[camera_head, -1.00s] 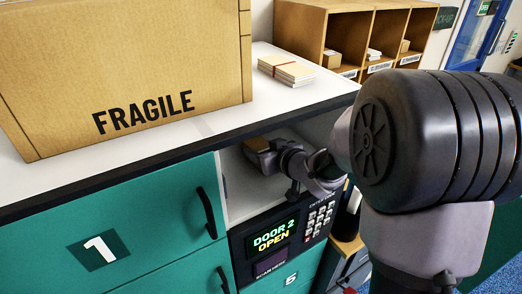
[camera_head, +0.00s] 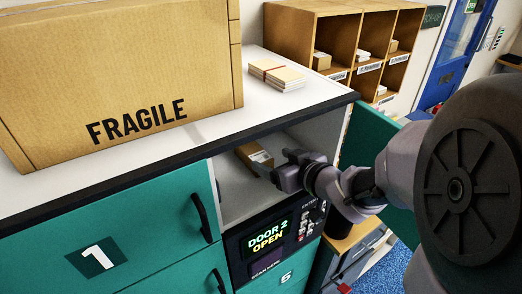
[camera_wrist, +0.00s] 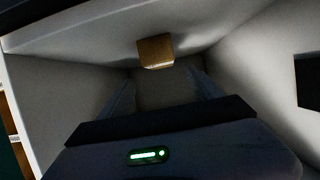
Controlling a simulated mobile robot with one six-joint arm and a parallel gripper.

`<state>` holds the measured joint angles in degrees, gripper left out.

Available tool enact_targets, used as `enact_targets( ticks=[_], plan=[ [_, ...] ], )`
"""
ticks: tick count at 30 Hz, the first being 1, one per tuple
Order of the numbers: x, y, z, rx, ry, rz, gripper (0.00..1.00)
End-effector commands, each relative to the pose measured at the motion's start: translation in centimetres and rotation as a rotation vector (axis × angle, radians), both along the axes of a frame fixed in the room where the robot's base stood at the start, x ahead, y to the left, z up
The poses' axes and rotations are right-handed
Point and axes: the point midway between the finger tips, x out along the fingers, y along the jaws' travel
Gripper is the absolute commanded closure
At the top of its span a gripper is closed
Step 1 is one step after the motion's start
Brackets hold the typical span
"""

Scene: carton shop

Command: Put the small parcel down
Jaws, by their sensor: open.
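The small parcel (camera_head: 256,157) is a brown box with a pale label, lying inside the open locker compartment (camera_head: 234,200) above the keypad. In the wrist view the parcel (camera_wrist: 156,51) sits deeper in the compartment, beyond the fingertips. My gripper (camera_head: 278,172) is at the compartment's mouth, close to the parcel's near end. In the wrist view its fingers (camera_wrist: 160,88) are spread apart with nothing between them. Whether a fingertip still touches the parcel cannot be told from the head view.
A keypad panel (camera_head: 270,240) reading "DOOR 2 OPEN" is below the compartment. The open green door (camera_head: 368,140) stands to the right. A large FRAGILE carton (camera_head: 120,75) and a banded paper stack (camera_head: 276,75) rest on the locker top. Wooden pigeonholes (camera_head: 335,28) stand behind.

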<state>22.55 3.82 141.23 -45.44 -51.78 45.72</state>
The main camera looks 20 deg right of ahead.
Motion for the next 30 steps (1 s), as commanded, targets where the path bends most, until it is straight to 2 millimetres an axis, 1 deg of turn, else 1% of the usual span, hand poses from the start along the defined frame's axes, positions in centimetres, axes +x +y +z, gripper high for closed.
enact_targets(
  ticks=[1, 3, 5, 6, 7, 8, 9, 10, 11, 12, 14, 15, 18, 21, 27, 29, 30],
  plan=[
    [-0.5, -0.2, 0.3, -0.001, 0.000, -0.002, 0.26],
    [-0.8, -0.7, 0.9, -0.013, 0.000, -0.033, 0.26],
    [-1.1, -2.0, 2.1, -0.044, 0.010, -0.128, 0.26],
    [-1.7, -3.2, 3.1, -0.063, 0.029, -0.226, 0.26],
    [-2.6, -4.1, 3.8, -0.071, 0.055, -0.308, 0.26],
    [-3.9, -4.7, 4.4, -0.066, 0.093, -0.388, 0.26],
    [-6.2, -4.9, 4.7, -0.041, 0.160, -0.478, 0.26],
    [-8.2, -4.6, 4.6, -0.010, 0.220, -0.528, 0.26],
    [-10.2, -3.9, 4.3, 0.029, 0.285, -0.561, 0.26],
    [-13.0, -2.3, 3.7, 0.086, 0.379, -0.582, 0.26],
    [-16.8, 0.7, 3.0, 0.173, 0.510, -0.568, 0.26],
    [-19.0, 2.7, 2.6, 0.222, 0.585, -0.541, 0.26],
    [-22.6, 6.4, 2.3, 0.302, 0.709, -0.475, 0.26],
    [-23.8, 7.5, 2.3, 0.326, 0.748, -0.449, 0.26],
    [-23.8, 7.5, 2.2, 0.326, 0.751, -0.452, 0.26],
    [-23.8, 7.4, 1.7, 0.326, 0.751, -0.452, 0.26],
    [-23.8, 7.4, 1.0, 0.326, 0.751, -0.453, 0.26]
  ],
)
